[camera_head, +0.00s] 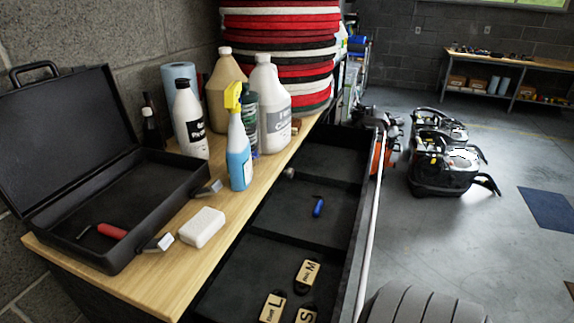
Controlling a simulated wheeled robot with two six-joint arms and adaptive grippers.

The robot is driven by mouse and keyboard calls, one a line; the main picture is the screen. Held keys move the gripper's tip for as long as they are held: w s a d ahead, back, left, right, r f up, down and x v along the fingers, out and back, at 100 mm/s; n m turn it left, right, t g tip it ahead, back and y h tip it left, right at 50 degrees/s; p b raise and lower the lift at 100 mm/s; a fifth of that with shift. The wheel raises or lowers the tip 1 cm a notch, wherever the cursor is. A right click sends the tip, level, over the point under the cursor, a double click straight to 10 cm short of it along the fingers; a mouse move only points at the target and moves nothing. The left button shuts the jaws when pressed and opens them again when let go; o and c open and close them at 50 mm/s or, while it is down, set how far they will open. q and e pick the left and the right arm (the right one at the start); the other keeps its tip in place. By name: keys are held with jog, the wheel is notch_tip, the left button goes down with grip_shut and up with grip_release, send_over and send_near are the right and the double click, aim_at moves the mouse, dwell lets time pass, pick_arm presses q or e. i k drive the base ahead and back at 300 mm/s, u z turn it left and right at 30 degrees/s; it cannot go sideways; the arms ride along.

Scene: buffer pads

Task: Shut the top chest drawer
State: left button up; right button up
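The top chest drawer (358,190) stands pulled out to the right from under the wooden top (170,270). A long pale bar runs along its front edge. Its dark inside is split into compartments. The near one holds tan tags marked L (273,308), M (307,273) and S (306,314). The middle one holds a small blue item (318,207). The far compartment looks empty. Neither of my grippers is in view. The drawer's near end is cut off by the picture's bottom edge.
An open black case (100,205), a white block (202,227), several bottles and a stack of red, black and white pads (280,50) stand on the top. Black machines (445,165) stand on the floor to the right. A grey ribbed object (420,305) fills the bottom right.

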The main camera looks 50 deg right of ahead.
aim_at(335, 164)
jog(key=u, duration=0.8)
jog(key=k, duration=0.55)
jog(key=z, duration=4.3)
jog(key=i, duration=1.7)
jog(key=u, duration=2.55)
jog(key=i, duration=0.15)
jog(key=u, duration=0.2)
